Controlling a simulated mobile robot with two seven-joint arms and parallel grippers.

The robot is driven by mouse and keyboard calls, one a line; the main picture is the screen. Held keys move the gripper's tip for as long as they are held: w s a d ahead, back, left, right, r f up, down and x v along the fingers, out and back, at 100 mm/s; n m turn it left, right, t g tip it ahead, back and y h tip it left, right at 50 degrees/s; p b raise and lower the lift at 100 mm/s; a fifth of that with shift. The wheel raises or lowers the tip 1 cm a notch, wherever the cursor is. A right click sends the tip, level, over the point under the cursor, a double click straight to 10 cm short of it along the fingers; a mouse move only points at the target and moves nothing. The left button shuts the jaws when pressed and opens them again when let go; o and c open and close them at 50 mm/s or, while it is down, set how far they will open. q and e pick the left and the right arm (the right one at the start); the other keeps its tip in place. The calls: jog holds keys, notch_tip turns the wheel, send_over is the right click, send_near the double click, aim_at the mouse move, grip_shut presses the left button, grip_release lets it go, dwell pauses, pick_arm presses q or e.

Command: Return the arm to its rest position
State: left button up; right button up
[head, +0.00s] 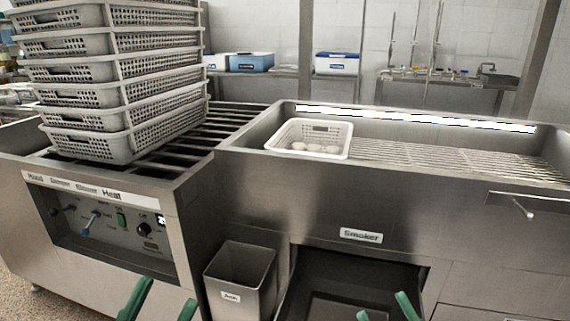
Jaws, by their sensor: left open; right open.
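My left gripper (169,291) shows at the bottom edge, left of centre, as two green fingers spread apart with nothing between them. My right gripper (382,304) shows at the bottom edge, right of centre, also with two green fingers apart and empty. Only the finger ends are in view; the rest of both arms is out of frame. Both grippers appear low in the picture, in front of the steel units, and touch nothing that I can see.
A tall stack of perforated baskets (98,146) stands on the heater's bars (212,131). A white basket (345,143) with several pale round items sits in the smoker trough (260,136). A steel bin (240,280) stands in front, beside an open dark drawer (350,285).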

jog(key=s+r+m+y, duration=0.1)
jog(key=s+r, duration=0.2)
jog(key=r, duration=0.3)
pick_arm(q)
jog(key=w+a+f+n+g+y+p, duration=0.4)
jog(key=w+f+n+y+p, duration=0.55)
jog(key=p, duration=0.65)
pick_arm(e)
jog(key=w+d+f+m+g+h, duration=0.3)
jog(key=w+f+m+g+h, duration=0.1)
jog(key=w+f+m+h, duration=0.5)
pick_arm(q)
jog(key=s+f+n+g+y+p, duration=0.1)
jog(key=s+f+g+y+p, duration=0.2)
jog(key=s+f+g+p, duration=0.6)
notch_tip(320, 180, down, 2)
jog(key=s+p, duration=0.1)
jog(key=s, duration=0.1)
jog(key=shift+s+f+y, duration=0.15)
jog(key=shift+s+y, duration=0.15)
jog(key=shift+y, duration=0.05)
pick_arm(e)
jog(key=s+d+f+m+g+h, duration=0.1)
jog(key=s+f+m+g+h, duration=0.1)
jog(key=s+f+g, duration=0.6)
notch_tip(320, 180, down, 4)
jog(key=s+h, duration=0.1)
jog(key=s, duration=0.2)
jog(key=shift+h, duration=0.4)
